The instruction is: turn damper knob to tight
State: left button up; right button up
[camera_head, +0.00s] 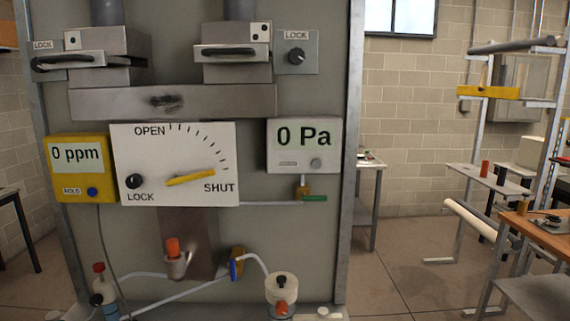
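A white damper dial plate (140,155) on the grey panel reads OPEN at the top, SHUT at lower right and LOCK at lower left. Its yellow pointer (190,178) points right, just above the word SHUT. A black knob (133,181) sits above the word LOCK. Another black knob (296,56) is on a LOCK plate at upper right. A second LOCK plate (46,48) at upper left is partly covered by a black handle (60,62). No marking reading "tight" is legible. Neither of my grippers is in view.
A yellow meter (80,150) reads 0 ppm and a white gauge (304,139) reads 0 Pa. Two metal boxes with black handles sit above. Hoses and orange-capped fittings (173,248) are below. A metal rack (545,130) and wooden bench (545,230) stand right; floor between is clear.

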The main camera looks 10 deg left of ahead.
aim_at(134, 180)
jog(key=u, duration=1.25)
